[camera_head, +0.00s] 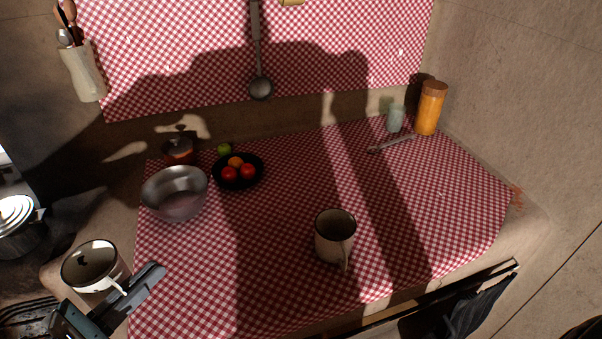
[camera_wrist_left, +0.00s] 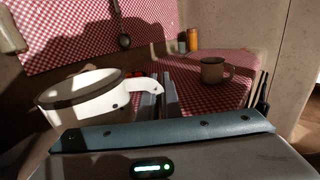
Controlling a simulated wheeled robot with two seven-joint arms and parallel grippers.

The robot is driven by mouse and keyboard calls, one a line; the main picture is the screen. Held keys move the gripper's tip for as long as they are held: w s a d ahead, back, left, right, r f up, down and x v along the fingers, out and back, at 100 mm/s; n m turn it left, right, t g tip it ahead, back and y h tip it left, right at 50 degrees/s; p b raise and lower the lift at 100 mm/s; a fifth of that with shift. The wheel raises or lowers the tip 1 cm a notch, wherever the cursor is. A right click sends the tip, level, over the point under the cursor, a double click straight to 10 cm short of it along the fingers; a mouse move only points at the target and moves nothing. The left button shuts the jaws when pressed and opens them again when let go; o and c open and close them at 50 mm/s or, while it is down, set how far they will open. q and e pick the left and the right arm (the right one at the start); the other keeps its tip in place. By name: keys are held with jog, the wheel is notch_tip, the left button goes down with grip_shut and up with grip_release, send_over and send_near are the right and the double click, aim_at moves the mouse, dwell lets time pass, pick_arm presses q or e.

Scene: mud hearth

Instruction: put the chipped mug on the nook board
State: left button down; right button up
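The mug (camera_head: 330,232), pale with a dark rim, stands upright on the checked cloth near the front middle of the counter. Its handle points toward the front. In the left wrist view the mug (camera_wrist_left: 213,72) stands right of the fingers, well beyond them. A chip cannot be made out. My left gripper (camera_head: 154,272) is at the lower left, beside the handle of a white pot and far left of the mug. Its fingers (camera_wrist_left: 160,92) lie close together; whether they are fully shut is unclear. I cannot pick out the nook board. My right gripper is not in view.
The white pot (camera_head: 93,268) is close to my left gripper. A metal bowl (camera_head: 176,193) and a dark fruit dish (camera_head: 253,183) stand at the back left. An orange jar (camera_head: 430,108) and a pale glass (camera_head: 396,118) stand at the back right. The cloth around the mug is clear.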

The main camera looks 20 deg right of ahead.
pick_arm(q)
jog(key=a+n+t+y, duration=0.1)
jog(key=a, duration=0.1)
jog(key=a+f+n+t+y, duration=0.1)
jog(key=a+n+y, duration=0.1)
jog(key=w+a+f+n+t+y, duration=0.1)
jog(key=a+t+y, duration=0.1)
jog(key=shift+n, duration=0.3)
jog(key=shift+s+a+f+n+t+y, duration=0.25)
jog(key=shift+a+f+n+t+y, duration=0.25)
jog(key=shift+n+y, duration=0.7)
jog(key=shift+s+a+f+n+t+y, duration=0.3)
jog(key=shift+f+n+y, duration=0.35)
jog(key=shift+y, duration=1.1)
jog(key=shift+s+a+f+n+t+y, duration=0.35)
jog(key=shift+f+n+y, duration=0.4)
jog(key=shift+y, duration=0.7)
jog(key=shift+d+r, duration=0.1)
